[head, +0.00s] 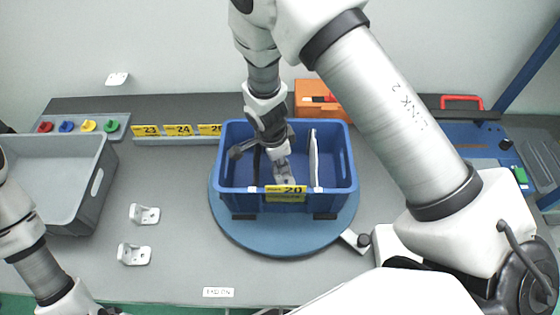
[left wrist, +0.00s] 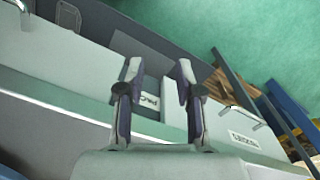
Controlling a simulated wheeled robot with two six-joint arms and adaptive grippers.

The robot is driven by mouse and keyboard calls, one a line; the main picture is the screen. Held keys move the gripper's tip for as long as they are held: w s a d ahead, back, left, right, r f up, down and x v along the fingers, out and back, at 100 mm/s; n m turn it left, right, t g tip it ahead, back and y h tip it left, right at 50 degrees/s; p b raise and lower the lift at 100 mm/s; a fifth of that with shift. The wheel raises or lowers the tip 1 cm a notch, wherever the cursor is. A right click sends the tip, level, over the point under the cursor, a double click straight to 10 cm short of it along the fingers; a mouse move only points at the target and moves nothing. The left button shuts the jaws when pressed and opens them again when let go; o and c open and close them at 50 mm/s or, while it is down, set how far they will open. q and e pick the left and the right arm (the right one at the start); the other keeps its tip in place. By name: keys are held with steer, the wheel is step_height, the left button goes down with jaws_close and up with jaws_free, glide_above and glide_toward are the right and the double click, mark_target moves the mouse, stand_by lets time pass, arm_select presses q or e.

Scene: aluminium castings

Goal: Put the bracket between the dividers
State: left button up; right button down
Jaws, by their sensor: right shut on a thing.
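The blue crate (head: 230,180) with a yellow "20" label stands on a round blue turntable (head: 240,235). A thin white divider (head: 314,158) stands upright in it on the right, and a dark upright piece, perhaps the other divider (head: 256,160), is partly hidden by my right gripper. My right gripper (head: 279,158) reaches down into the crate, shut on a pale metal bracket (head: 284,176) between these two. Whether the bracket touches the crate floor is unclear. My left gripper (left wrist: 158,78) is open and empty in the left wrist view; the head view barely shows it.
Two more brackets, one (head: 144,214) behind the other (head: 134,254), lie on the grey table (head: 180,275). A grey bin (head: 84,205) stands at the left. Yellow number plates (head: 178,130) and an orange case (head: 316,98) are behind. My right arm crosses the right side.

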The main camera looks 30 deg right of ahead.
steer(key=c, duration=1.2)
jaws_free()
steer(key=shift+w+d+f, duration=0.1)
steer(key=shift+r+p, duration=0.25)
steer(key=shift+p, duration=0.05)
steer(key=r+p, duration=0.2)
steer(key=r, duration=0.1)
steer(key=a+r+p, duration=0.1)
steer(key=r+p, duration=0.5)
steer(key=shift+a+r, duration=0.35)
steer(key=shift+r, duration=0.45)
steer(key=shift+a+r, duration=0.15)
steer(key=shift+r, duration=0.45)
steer(key=shift+o, duration=0.2)
steer(key=shift+w, duration=0.1)
